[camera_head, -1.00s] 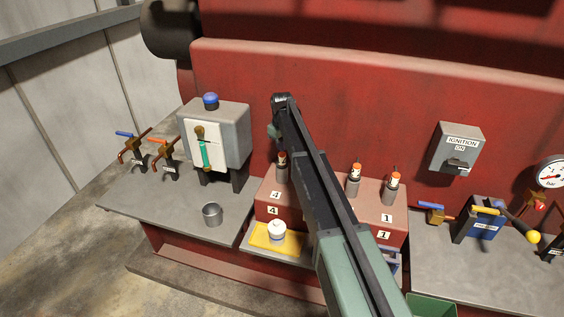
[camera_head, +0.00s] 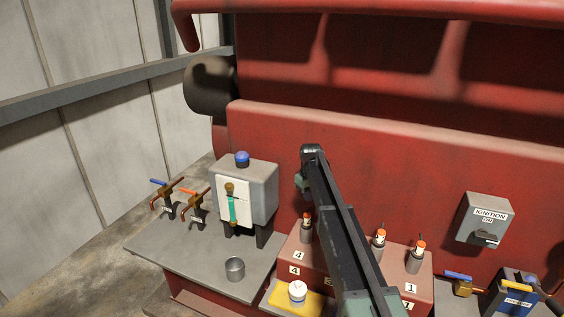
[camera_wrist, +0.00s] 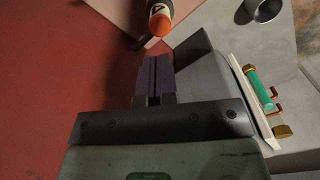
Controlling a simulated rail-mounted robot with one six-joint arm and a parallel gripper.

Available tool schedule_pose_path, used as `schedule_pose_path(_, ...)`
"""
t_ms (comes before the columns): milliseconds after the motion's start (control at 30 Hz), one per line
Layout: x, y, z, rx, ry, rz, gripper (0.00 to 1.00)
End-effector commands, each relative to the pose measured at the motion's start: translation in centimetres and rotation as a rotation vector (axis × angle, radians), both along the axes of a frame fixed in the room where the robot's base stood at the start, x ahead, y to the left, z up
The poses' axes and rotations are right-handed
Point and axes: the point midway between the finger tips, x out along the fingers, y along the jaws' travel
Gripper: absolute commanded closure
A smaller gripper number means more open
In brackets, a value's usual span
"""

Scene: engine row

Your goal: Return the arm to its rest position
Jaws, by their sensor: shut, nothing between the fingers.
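My gripper (camera_wrist: 155,76) shows in the wrist view with its two dark fingers pressed together and nothing between them. In that view it is in front of the red engine wall, near an orange-topped plug (camera_wrist: 159,20) and the grey tank with the green sight glass (camera_wrist: 260,88). In the head view my arm reaches up over the pink block (camera_head: 412,290). The gripper itself is mostly hidden behind the arm's far end there.
Orange-topped plugs (camera_head: 380,240) stand on the pink block. A grey tank (camera_head: 262,185) with a blue cap, a metal cup (camera_head: 235,268), a yellow tray (camera_head: 316,304) with a white jar (camera_head: 297,291), and two valves are at left. The ignition box (camera_head: 485,219) is at right.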

Motion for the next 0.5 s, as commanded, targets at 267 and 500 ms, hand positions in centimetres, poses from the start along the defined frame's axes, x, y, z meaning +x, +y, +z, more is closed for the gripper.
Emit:
schedule_pose_path(267, -23.4, 0.0, -5.9, -0.001, 0.0, -0.384, 1.0)
schedule_pose_path(500, -40.3, 0.0, -12.8, -0.001, 0.0, -0.504, 1.0)
